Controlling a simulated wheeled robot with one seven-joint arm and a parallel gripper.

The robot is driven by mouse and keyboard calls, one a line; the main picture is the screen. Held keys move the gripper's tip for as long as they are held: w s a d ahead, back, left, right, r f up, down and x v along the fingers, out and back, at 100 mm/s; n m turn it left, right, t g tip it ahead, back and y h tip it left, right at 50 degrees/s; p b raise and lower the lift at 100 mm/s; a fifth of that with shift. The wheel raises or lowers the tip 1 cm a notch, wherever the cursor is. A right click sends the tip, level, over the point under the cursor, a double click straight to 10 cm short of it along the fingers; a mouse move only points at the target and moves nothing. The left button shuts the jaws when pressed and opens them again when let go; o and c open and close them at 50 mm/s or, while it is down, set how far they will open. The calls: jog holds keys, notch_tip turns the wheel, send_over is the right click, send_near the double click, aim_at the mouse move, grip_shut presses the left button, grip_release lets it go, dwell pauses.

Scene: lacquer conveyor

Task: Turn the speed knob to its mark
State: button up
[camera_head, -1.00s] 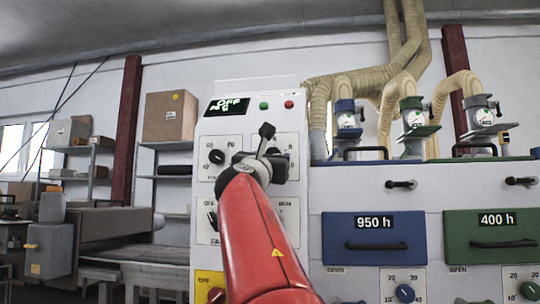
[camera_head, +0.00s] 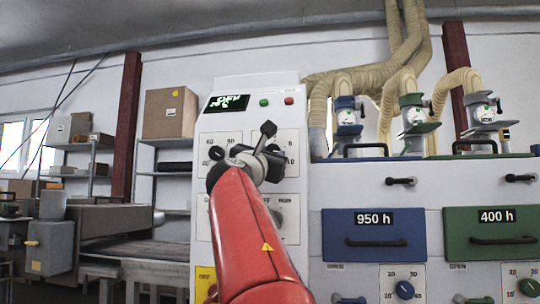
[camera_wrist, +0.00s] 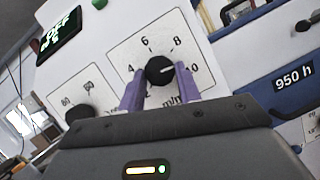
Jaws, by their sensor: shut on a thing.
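The speed knob (camera_wrist: 160,70) is a round black knob with a white pointer line, on a white dial plate marked 4, 6, 8, 10 and m/min. In the wrist view its pointer points right and slightly up, into the stretch between 8 and 10. My gripper (camera_wrist: 160,86) is shut on the knob, with one purple finger on each side of it. In the head view my gripper (camera_head: 268,146) is at the upper right dial of the white control panel (camera_head: 234,124) and hides the knob. I cannot make out a separate target mark.
A second black knob (camera_wrist: 79,114) sits close by on a dial marked 60 and 80. A lit display (camera_head: 227,103), a green button (camera_head: 264,102) and a red button (camera_head: 289,101) are above. A blue drawer (camera_head: 374,235) marked 950 h is to the right.

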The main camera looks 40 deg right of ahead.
jog(key=shift+w+a+r+m+g+h+p, duration=0.15)
jog(key=shift+m+g, duration=0.3)
jog(key=shift+m, duration=0.5)
jog(key=shift+s+d+f+m+g+h+p, duration=0.1)
jog(key=shift+m+g+p, duration=0.3)
jog(key=shift+m, duration=0.5)
jog(key=shift+w+a+r+m+g+h+p, duration=0.1)
jog(key=shift+m+g, duration=0.45)
jog(key=shift+m, duration=0.4)
jog(key=o, duration=1)
jog(key=shift+c, duration=0.2)
jog(key=b+v, duration=0.3)
jog(key=v, duration=0.4)
jog(key=shift+a, duration=0.35)
